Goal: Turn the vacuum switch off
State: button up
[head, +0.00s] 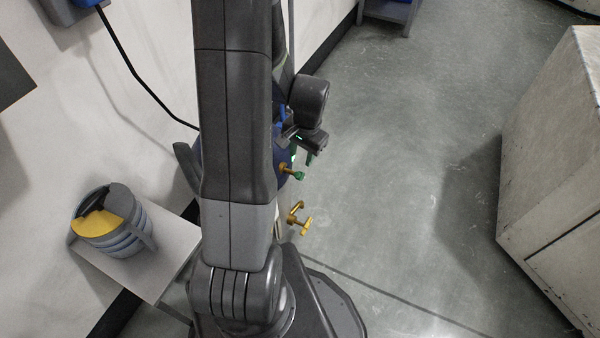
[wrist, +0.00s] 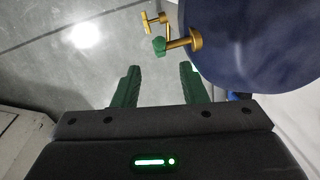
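A dark blue rounded vessel (wrist: 255,45) fills the upper right of the wrist view; in the head view it is mostly hidden behind my arm (head: 285,158). A brass stem with a green knob (wrist: 160,46) sticks out of its side, and shows below my gripper in the head view (head: 299,175). A brass T-handle (wrist: 155,22) lies beyond it, also seen in the head view (head: 302,220). My gripper (wrist: 160,67) is open, its green fingers apart and nothing between them. The green knob appears just ahead of the fingertips, not touching. I cannot tell which part is the vacuum switch.
A blue wall box (head: 85,3) has a black cable (head: 135,75) running behind my arm. A grey shelf (head: 165,255) at left bears a round banded container (head: 112,222). A pale cabinet (head: 560,170) stands at right. The grey floor (head: 400,150) between is clear.

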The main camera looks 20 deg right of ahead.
aim_at(298, 175)
jog(key=f+b, duration=0.1)
jog(key=f, duration=0.6)
jog(key=w+f+b, duration=0.1)
jog(key=f, duration=0.2)
jog(key=shift+a+f+b, duration=0.3)
jog(key=shift+f, duration=0.05)
grip_shut()
